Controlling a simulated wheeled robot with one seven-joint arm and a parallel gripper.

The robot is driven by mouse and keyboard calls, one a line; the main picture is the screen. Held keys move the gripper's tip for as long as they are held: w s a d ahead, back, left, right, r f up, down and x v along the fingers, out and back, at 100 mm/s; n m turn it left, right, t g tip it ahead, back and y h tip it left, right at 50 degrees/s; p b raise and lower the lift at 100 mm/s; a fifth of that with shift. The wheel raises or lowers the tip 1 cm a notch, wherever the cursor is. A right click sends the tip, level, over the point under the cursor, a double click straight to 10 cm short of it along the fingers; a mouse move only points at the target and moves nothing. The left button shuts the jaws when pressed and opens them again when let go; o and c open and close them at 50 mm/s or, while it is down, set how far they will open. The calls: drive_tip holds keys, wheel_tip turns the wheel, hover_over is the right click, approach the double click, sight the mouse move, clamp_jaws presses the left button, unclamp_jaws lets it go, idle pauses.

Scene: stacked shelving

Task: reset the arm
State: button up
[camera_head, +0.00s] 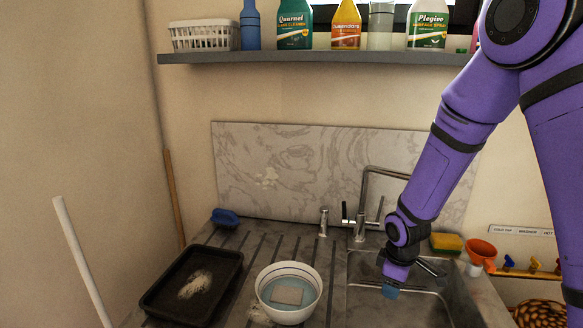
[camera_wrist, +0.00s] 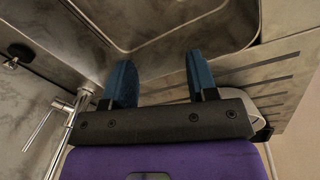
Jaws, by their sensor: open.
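My gripper (camera_wrist: 160,82) is open in the wrist view, with its two blue fingers apart and nothing between them. In the head view, my purple arm reaches down from the upper right. My gripper (camera_head: 390,291) is over the sink (camera_head: 400,308), by its back left part. The sink basin and its rim also show beyond the fingers in the wrist view (camera_wrist: 165,30). The exact height of the fingers above the basin is hard to tell.
A tall tap (camera_head: 361,205) stands behind the sink, close to my arm. A white bowl (camera_head: 262,288) holding water and a block, and a black tray (camera_head: 165,312), stand on the left drainer. A shelf (camera_head: 320,57) with bottles hangs above.

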drive_tip(key=s+d+r+m+t, duration=0.1)
drive_tip(key=s+r+m, duration=0.15)
drive_tip(key=r, duration=0.55)
drive_tip(key=s+d+r+m, duration=0.2)
drive_tip(key=s+r, duration=0.1)
drive_tip(key=r, duration=0.4)
drive_tip(key=s+d+r+m+t, duration=0.1)
drive_tip(key=s+r+m, duration=0.15)
drive_tip(key=r, duration=0.55)
drive_tip(key=s+r+m+t, duration=0.1)
drive_tip(key=s+r, duration=0.3)
drive_tip(key=s, duration=0.4)
drive_tip(key=s+d+r+m+t, duration=0.1)
drive_tip(key=s+r+m, duration=0.2)
drive_tip(key=s+r, duration=0.2)
drive_tip(key=s, duration=0.3)
drive_tip(key=shift+s+r, duration=0.2)
drive_tip(key=shift+s, duration=0.15)
